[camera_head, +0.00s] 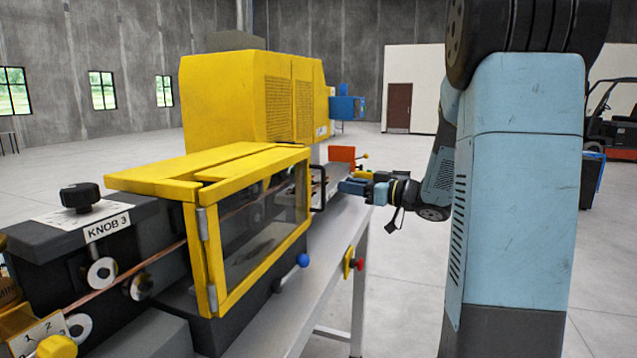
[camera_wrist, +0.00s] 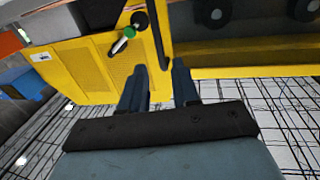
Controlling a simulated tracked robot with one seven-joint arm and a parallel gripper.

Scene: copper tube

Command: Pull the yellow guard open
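The yellow guard (camera_head: 205,245) is a yellow-framed cover with a clear window on the machine's front, and it looks closed. Its black handle (camera_head: 318,188) stands on the right edge of the frame. My gripper (camera_head: 345,187) is just right of the handle, level with it. In the wrist view the two fingers of my gripper (camera_wrist: 160,72) are apart. The black handle (camera_wrist: 157,35) shows as a dark bar whose near end lies between the fingertips. I cannot tell whether they touch it.
A yellow vented housing (camera_head: 255,95) stands behind the guard. A black knob (camera_head: 80,196) with a KNOB 3 label is at the left. An orange block (camera_head: 341,154) sits behind my gripper.

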